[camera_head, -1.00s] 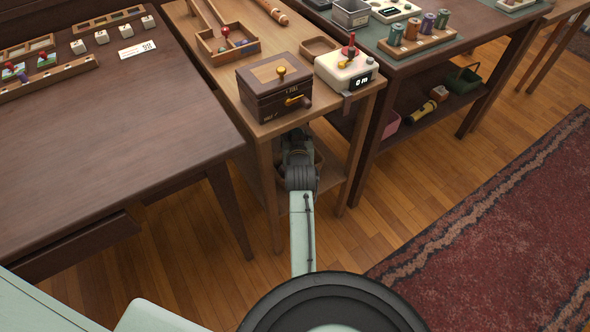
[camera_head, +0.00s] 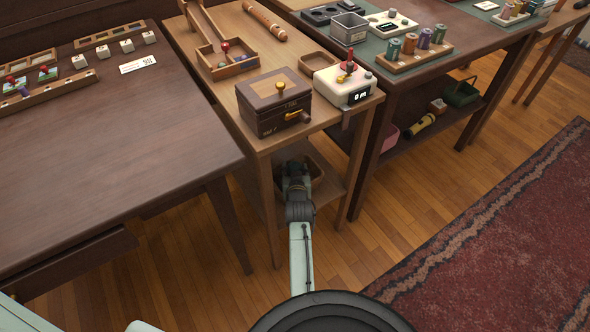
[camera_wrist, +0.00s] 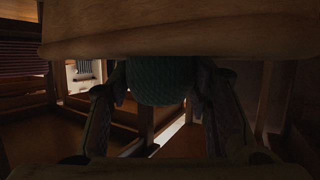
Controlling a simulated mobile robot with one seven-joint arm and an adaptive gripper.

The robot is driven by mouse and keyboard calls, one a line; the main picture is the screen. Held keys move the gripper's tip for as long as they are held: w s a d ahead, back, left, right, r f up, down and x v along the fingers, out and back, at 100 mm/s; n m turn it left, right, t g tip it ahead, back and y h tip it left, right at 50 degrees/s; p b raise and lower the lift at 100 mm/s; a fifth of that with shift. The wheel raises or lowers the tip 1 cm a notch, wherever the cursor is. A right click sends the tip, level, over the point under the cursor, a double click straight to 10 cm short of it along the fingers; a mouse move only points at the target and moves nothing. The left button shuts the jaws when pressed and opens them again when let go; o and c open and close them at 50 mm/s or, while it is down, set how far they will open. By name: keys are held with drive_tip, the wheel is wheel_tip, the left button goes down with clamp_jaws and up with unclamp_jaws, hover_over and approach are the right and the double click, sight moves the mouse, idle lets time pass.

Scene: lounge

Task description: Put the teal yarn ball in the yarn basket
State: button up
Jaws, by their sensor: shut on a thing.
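The teal yarn ball (camera_wrist: 160,80) shows in the wrist view, dark and ribbed, held between the two fingers of my gripper (camera_wrist: 165,100). Its top is hidden behind a pale wooden-looking band. In the head view, my gripper (camera_head: 295,170) reaches in under the top of the narrow wooden table, over its lower shelf. A tan, open container (camera_head: 316,166), perhaps the yarn basket, stands on that shelf around or just behind the gripper. The ball is not visible in the head view. I cannot tell whether the ball is inside the container or above it.
The narrow table's top (camera_head: 262,140) overhangs the gripper. It carries a brown wooden box (camera_head: 273,103) and a white device (camera_head: 342,86). A dark table (camera_head: 110,170) stands at left. A green basket (camera_head: 461,93) sits on the right table's lower shelf. Table legs flank the arm.

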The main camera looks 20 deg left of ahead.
drive_tip(key=shift+f, duration=0.2)
drive_tip(key=o, duration=1.1)
drive_tip(key=shift+r, duration=0.1)
